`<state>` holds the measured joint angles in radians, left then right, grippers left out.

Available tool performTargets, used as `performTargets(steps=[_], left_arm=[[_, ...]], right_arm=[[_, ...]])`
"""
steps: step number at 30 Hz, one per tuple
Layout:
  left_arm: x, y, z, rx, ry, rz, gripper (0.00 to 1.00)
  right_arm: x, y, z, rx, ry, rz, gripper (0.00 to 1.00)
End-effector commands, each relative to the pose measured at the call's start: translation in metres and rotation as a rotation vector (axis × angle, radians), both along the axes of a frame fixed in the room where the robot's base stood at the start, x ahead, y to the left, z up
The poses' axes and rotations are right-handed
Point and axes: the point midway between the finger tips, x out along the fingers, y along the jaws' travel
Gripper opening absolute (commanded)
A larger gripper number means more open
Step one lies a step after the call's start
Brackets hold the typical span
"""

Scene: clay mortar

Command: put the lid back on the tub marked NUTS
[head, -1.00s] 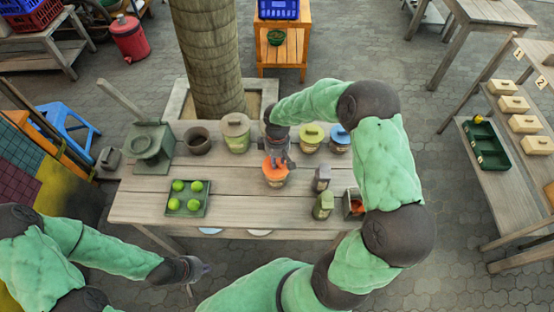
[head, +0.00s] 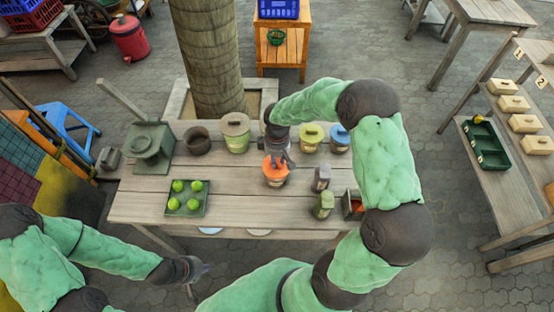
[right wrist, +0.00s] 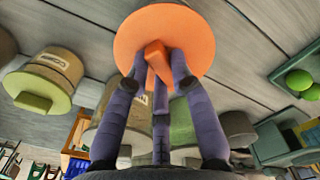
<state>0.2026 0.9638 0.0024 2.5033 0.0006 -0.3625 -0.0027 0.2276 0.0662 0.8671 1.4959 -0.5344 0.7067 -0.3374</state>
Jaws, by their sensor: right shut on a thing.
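The orange lid (head: 270,171) is near the middle of the wooden table, with a pale tub (head: 275,184) showing directly below it. I cannot tell whether the lid touches the rim, and the tub's marking is not legible. My right gripper (head: 279,158) comes from above and is shut on the lid's knob. In the right wrist view the fingers (right wrist: 160,80) close around the orange knob, and the lid (right wrist: 190,35) hides what lies behind it. My left gripper (head: 204,271) is in front of the table's left part, away from everything; its finger opening is unclear.
Tubs with olive (head: 235,121), yellow-green (head: 312,131) and blue (head: 340,132) lids stand at the back. A tray (head: 187,212) of green balls is left. Two small containers (head: 321,176) (head: 324,205) and an open box (head: 353,207) stand right. The front middle is clear.

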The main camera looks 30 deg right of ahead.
Motion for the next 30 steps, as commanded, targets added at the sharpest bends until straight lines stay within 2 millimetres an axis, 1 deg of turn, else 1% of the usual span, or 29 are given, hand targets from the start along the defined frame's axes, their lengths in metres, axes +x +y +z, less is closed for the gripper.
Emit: performTargets(steps=[26,27,30], left_arm=[[0.0001,0.0,-0.0013,0.0,0.0,0.0,0.0],[0.0001,0.0,-0.0013,0.0,0.0,0.0,0.0],[0.0001,0.0,-0.0013,0.0,0.0,0.0,0.0]], right_arm=[[0.0,0.0,-0.0016,0.0,0.0,0.0,0.01],[0.0,0.0,-0.0016,0.0,0.0,0.0,0.26],[-0.0001,0.0001,-0.0017,0.0,0.0,0.0,0.51]])
